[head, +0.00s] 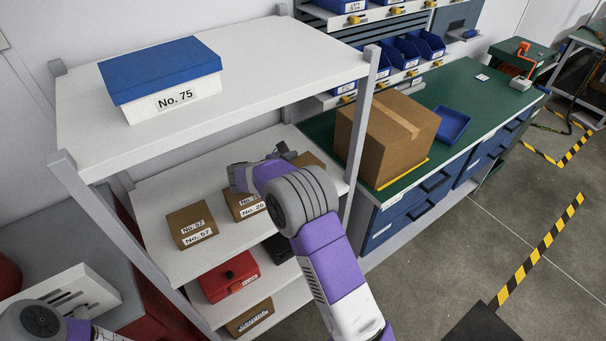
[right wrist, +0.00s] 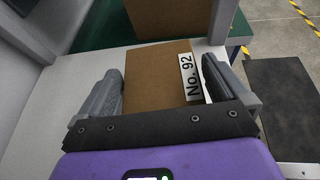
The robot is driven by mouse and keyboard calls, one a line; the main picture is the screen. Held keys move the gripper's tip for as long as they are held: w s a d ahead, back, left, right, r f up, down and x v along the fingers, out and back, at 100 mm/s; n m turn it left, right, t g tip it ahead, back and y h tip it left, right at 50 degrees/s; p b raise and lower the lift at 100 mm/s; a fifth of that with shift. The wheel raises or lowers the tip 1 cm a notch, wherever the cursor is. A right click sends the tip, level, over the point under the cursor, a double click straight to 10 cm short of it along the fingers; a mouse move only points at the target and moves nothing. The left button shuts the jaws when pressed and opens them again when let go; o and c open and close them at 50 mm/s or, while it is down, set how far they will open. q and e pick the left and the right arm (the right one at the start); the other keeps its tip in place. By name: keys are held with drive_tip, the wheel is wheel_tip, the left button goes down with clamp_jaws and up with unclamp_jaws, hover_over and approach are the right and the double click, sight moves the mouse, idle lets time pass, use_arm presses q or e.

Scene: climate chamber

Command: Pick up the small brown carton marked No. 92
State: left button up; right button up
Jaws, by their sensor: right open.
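The small brown carton marked No. 92 (right wrist: 155,78) stands on a white shelf in the right wrist view, its label along its right side. My right gripper (right wrist: 160,75) is open, with one finger on each side of this carton; I cannot tell whether either finger touches it. In the head view my right gripper (head: 284,152) is over the middle shelf (head: 160,200), and a brown carton (head: 309,160) shows partly behind it, its label hidden. My left arm shows at the bottom left, but its gripper is out of view.
Small brown cartons stand left of my right arm, one marked No. 57 (head: 192,226) and another (head: 241,205) partly hidden. The top shelf (head: 270,60) overhangs behind, with a blue-lidded box No. 75 (head: 165,80). A shelf post (head: 360,130) and a large carton (head: 385,140) are to the right.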

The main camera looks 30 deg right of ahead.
drive_tip(key=shift+x, duration=0.9)
drive_tip(key=shift+r, duration=0.1)
drive_tip(key=c, duration=0.8)
